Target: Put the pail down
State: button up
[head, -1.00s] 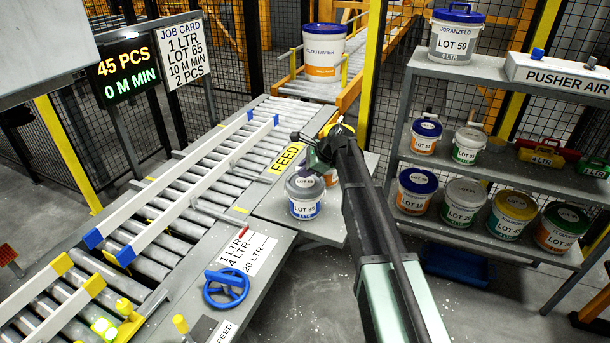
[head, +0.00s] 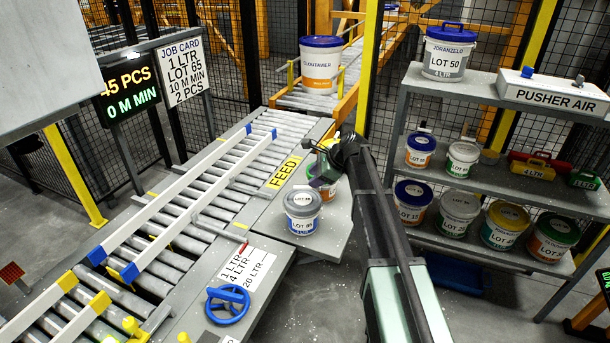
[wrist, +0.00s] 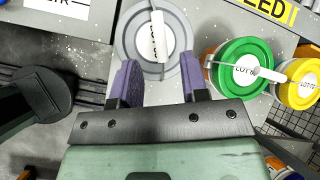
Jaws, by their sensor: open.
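The pail (head: 302,222), white and blue with a grey lid, stands upright on the grey side shelf beside the feed conveyor. Its lot number is hard to read now. In the wrist view its grey lid (wrist: 127,38) and white handle lie just ahead of the fingers. My gripper (wrist: 157,62) is open, with one purple pad at each side of the lid's near edge; whether they touch it I cannot tell.
In the wrist view a green-lidded pail (wrist: 243,68) and a yellow-lidded pail (wrist: 300,84) stand close on the right. The roller conveyor (head: 190,215) runs on the left. A rack (head: 480,180) of several pails stands on the right. A large blue-lidded pail (head: 320,65) stands behind.

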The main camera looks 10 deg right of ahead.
jog(key=p+v, duration=0.2)
jog(key=v, duration=0.3)
jog(key=s+a+f+n+g+h, duration=0.1)
jog(key=s+a+n+h, duration=0.1)
jog(key=s+n, duration=0.4)
jog(key=s+a+f+n+g+h, duration=0.1)
jog(key=s+n, duration=0.6)
jog(key=s, duration=0.7)
jog(key=s+a+f+n+g+h, duration=0.1)
jog(key=s+a+n+g+h, duration=0.1)
jog(key=s+n, duration=0.4)
jog(key=s+h, duration=0.1)
jog(key=s, duration=0.3)
jog(key=shift+s+a+f+h, duration=0.3)
jog(key=shift+a+f, duration=0.1)
